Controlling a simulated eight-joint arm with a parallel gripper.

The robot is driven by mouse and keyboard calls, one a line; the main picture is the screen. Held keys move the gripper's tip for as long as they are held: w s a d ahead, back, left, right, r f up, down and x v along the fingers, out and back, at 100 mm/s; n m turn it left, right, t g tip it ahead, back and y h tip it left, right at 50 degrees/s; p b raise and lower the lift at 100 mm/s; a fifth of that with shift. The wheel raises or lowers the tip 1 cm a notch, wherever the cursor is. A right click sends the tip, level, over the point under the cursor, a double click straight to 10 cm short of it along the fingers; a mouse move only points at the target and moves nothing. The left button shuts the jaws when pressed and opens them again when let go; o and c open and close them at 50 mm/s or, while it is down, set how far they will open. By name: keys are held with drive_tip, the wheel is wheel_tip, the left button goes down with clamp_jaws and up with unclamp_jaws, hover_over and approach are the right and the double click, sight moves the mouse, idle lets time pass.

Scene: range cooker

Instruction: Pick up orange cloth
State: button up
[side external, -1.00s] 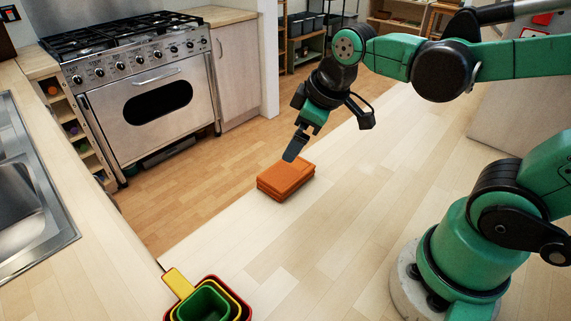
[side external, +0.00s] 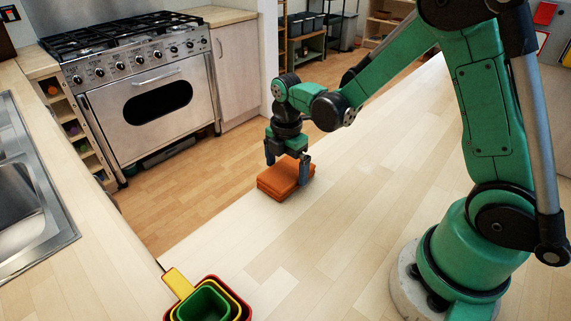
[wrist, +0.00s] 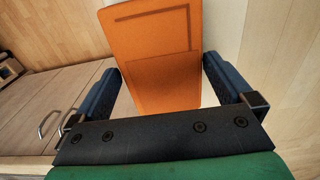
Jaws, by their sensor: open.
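The orange cloth (side external: 282,182) is a folded, flat rectangular stack on the wooden counter, near its edge. In the wrist view the orange cloth (wrist: 158,50) lies between and beyond the two fingers. My gripper (side external: 287,172) points down over the cloth, one finger on each side of it. The fingers are spread in the wrist view, where my gripper (wrist: 167,85) shows a gap on both sides of the cloth. The right finger's tip is low beside the cloth's right end. Whether the fingers touch the cloth cannot be told.
Nested coloured measuring cups (side external: 205,302) stand at the front of the counter (side external: 360,200). A sink (side external: 30,190) is at the left, and a range cooker (side external: 140,90) stands across the floor. The counter right of the cloth is clear.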

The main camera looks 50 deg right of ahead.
sight(287, 170)
drive_tip(key=shift+f, duration=0.75)
drive_tip(key=c, duration=1)
wheel_tip(287, 170, up, 20)
drive_tip(key=shift+r, duration=0.1)
drive_tip(key=shift+c, duration=0.2)
